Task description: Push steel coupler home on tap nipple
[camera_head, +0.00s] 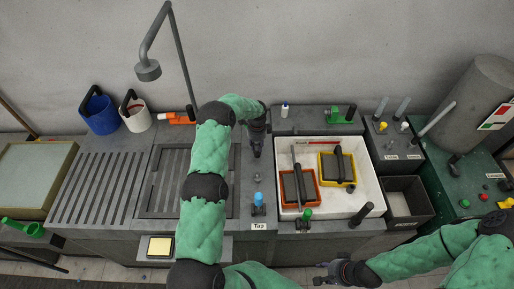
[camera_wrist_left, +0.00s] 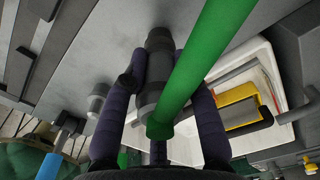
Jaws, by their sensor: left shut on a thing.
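My left gripper (camera_head: 257,150) is above the grey counter behind the blue-handled tap (camera_head: 258,203). In the left wrist view the left gripper (camera_wrist_left: 165,105) is shut on a dark grey cylindrical coupler (camera_wrist_left: 152,88). A green hose (camera_wrist_left: 205,55) crosses in front of the coupler and hides part of it. A small grey stub, seemingly the tap nipple (camera_wrist_left: 97,100), stands to the left of the fingers; it also shows in the head view (camera_head: 258,178). The coupler looks apart from this stub. My right gripper (camera_head: 322,273) is low at the front, empty, its fingers apart.
A white sink basin (camera_head: 350,205) with an orange tray (camera_head: 297,188) and a yellow tray (camera_head: 337,170) lies to the right. A drain grate and a "Tap" label (camera_head: 258,226) are on the counter. A blue bucket (camera_head: 99,112) and a white bucket (camera_head: 136,116) stand at the back left.

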